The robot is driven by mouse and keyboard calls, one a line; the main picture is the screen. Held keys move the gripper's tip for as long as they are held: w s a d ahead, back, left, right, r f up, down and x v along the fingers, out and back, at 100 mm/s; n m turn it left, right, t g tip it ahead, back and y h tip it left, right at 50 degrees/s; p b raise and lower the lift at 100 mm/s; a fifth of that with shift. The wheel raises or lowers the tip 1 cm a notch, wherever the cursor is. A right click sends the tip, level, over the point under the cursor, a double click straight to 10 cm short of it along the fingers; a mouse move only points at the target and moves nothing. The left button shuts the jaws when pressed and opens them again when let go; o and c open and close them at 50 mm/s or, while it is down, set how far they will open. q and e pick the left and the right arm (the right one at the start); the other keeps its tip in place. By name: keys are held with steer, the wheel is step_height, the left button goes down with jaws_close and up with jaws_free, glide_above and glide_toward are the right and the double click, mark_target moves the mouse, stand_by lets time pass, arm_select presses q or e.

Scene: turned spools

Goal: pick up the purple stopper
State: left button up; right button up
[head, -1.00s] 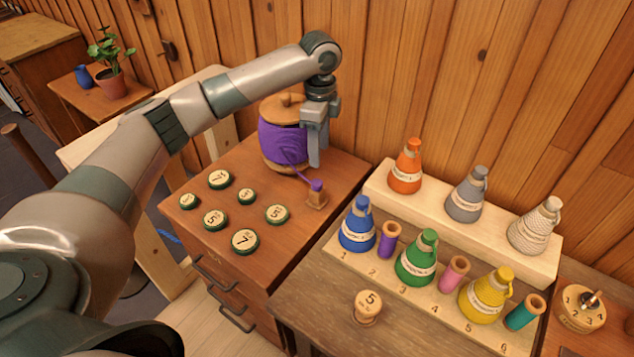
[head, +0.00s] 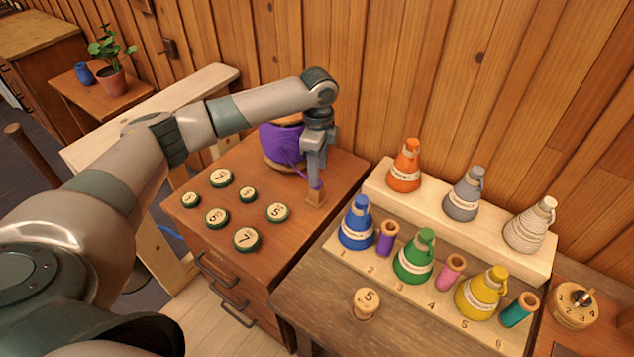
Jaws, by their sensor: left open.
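The purple stopper (head: 318,187) stands on a small wooden block (head: 315,198) at the right side of the brown cabinet top. A purple cord runs toward it from the large wooden spool wound in purple (head: 281,143), behind and to its left. My left gripper (head: 315,179) points down right at the stopper, with its fingers open and low around or just in front of it. The fingers hide most of the stopper, and I cannot tell whether they touch it. My right gripper is out of view.
Several round numbered tokens (head: 246,239) lie left on the cabinet top (head: 285,247). To the right, a stepped wooden rack (head: 381,207) holds coloured flasks and small spools. A wooden piece marked 5 (head: 366,303) stands in front of it. A plank wall is close behind.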

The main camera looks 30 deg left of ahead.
arm_select(q)
steer(key=shift+s+a+f+p, duration=0.1)
steer(key=shift+f+p, duration=0.2)
steer(key=shift+f, duration=0.65)
steer(key=shift+s+a+f+p, duration=0.1)
steer(key=shift+f+p, duration=0.15)
steer(key=shift+f, duration=0.7)
steer(key=c, duration=1.1)
